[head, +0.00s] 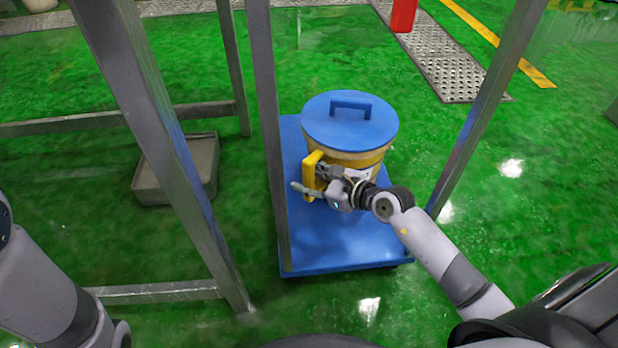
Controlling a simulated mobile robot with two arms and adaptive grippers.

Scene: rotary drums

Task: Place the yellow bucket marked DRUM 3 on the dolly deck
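A yellow bucket (372,158) with a blue lid (350,122) stands upright over the blue dolly deck (335,254); its base is hidden, so I cannot tell whether it touches the deck. A pale label shows on its side, but I cannot read it. A yellow handle (311,172) sticks out on its left side. My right gripper (309,178) is at this handle, its fingers spread to either side of it, and appears open. My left arm shows at the lower left, but its gripper is out of view.
Grey metal frame posts (265,110) rise left of the dolly, and another post (485,115) stands at its right. A grey tray (178,170) lies on the green floor at left. A red object (403,14) stands at the back. Floor at right is clear.

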